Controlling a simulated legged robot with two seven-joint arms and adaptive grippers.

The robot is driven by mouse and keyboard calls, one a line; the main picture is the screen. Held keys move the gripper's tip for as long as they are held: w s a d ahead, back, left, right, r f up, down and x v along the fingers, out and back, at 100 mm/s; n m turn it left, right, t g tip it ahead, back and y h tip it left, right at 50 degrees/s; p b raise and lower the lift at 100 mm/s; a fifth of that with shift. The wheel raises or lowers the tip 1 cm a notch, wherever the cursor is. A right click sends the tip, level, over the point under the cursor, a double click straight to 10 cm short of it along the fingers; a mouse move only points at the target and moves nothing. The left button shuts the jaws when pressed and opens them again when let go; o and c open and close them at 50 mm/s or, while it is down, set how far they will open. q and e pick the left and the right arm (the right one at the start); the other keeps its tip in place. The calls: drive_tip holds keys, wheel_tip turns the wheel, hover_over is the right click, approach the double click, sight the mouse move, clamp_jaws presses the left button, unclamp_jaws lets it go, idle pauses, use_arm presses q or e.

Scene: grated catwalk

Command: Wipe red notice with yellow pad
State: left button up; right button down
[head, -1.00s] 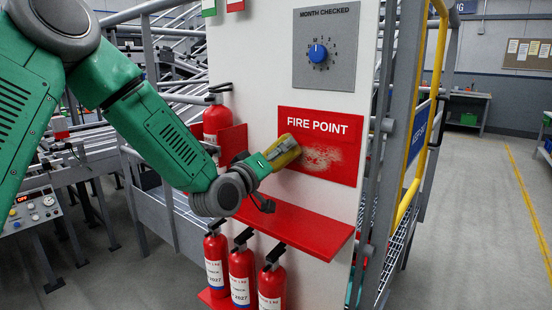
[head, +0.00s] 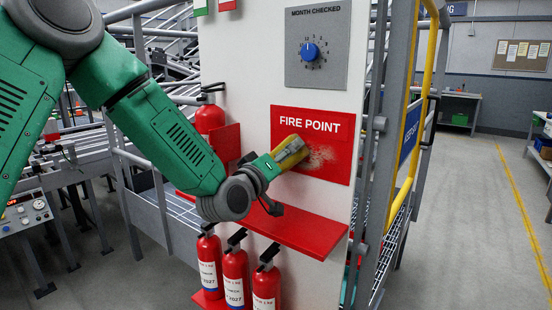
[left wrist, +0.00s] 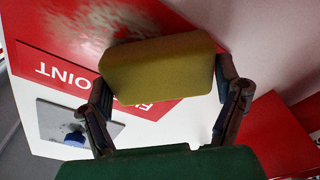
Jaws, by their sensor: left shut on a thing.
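The red notice (head: 330,172), lettered FIRE POINT, is on the white panel in the head view. A pale dusty smudge (head: 318,158) shows on its lower middle; part is hidden behind the pad. The red notice also shows in the left wrist view (left wrist: 38,60), upside down, with the smudge at the top. My left gripper (head: 280,160) is shut on the yellow pad (head: 292,151), also seen in the left wrist view (left wrist: 160,70) between both fingers. The pad is at the notice's left-middle part, at or very near its surface. My right gripper is not in view.
A red shelf (head: 290,228) juts out below the notice, with several extinguishers (head: 236,277) under it. Another extinguisher (head: 210,118) hangs left of the notice. A grey dial plate (head: 318,45) is above. A yellow rail (head: 430,110) stands to the right.

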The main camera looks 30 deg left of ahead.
sight(271, 154)
use_arm(q)
drive_tip(key=shift+s+d+b, duration=0.2)
drive_tip(key=shift+d+b, duration=0.2)
drive_tip(key=shift+d, duration=2.6)
drive_tip(key=shift+s+d+b, duration=0.15)
drive_tip(key=shift+d+b, duration=0.25)
drive_tip(key=shift+d, duration=2.55)
drive_tip(key=shift+w+a+r, duration=0.1)
drive_tip(key=shift+w+a, duration=0.05)
drive_tip(key=shift+a, duration=1.5)
drive_tip(key=shift+w+a+r, duration=0.1)
drive_tip(key=shift+a, duration=1.5)
drive_tip(key=shift+w+a+f, duration=0.1)
drive_tip(key=shift+a, duration=1.25)
drive_tip(key=shift+w+a+f, duration=0.1)
drive_tip(key=shift+a, duration=1.25)
drive_tip(key=shift+w+a+r, duration=0.1)
drive_tip(key=shift+w+a, duration=0.05)
drive_tip(key=shift+a, duration=1.6)
drive_tip(key=shift+s+a+p, duration=0.2)
drive_tip(key=shift+s+p, duration=0.25)
drive_tip(key=shift+s, duration=2.5)
